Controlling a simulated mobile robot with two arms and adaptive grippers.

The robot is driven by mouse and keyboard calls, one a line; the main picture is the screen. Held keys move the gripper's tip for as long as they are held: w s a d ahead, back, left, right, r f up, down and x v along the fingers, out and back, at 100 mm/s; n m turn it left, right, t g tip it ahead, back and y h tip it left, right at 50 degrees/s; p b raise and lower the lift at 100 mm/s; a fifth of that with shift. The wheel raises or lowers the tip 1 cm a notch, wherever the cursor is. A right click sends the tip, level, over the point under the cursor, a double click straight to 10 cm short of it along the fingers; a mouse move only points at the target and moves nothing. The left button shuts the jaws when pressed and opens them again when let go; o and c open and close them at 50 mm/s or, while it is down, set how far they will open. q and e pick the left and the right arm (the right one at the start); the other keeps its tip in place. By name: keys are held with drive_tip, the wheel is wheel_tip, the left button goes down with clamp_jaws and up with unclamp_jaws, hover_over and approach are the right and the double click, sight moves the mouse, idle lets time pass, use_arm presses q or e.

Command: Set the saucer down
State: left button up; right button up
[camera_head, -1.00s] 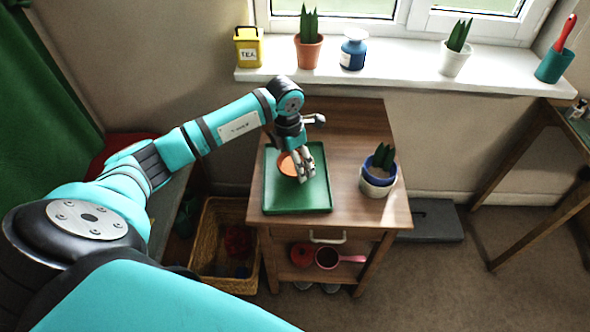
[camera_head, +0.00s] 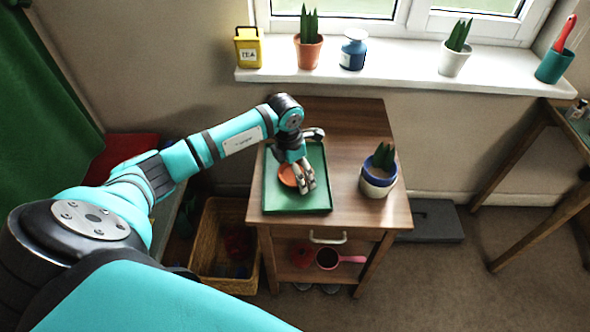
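The orange saucer (camera_head: 287,176) is over the green tray (camera_head: 295,205) on the wooden cabinet. My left gripper (camera_head: 304,187) comes down over the tray with its fingers at the saucer's right edge. The fingers appear shut on that edge and partly hide the saucer. From above I cannot tell whether the saucer touches the tray floor or hangs just above it. My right gripper is not in view.
A plant in stacked blue and white pots (camera_head: 378,177) stands right of the tray. The cabinet top (camera_head: 340,130) is bare behind it. Pots and a yellow tea tin (camera_head: 248,48) line the windowsill. A wicker basket (camera_head: 222,245) stands below left.

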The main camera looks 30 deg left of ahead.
sight(290, 177)
use_arm(q)
wheel_tip(290, 177, up, 12)
drive_tip(key=s, duration=0.1)
drive_tip(key=shift+s+a, duration=0.15)
drive_tip(key=shift+a, duration=0.15)
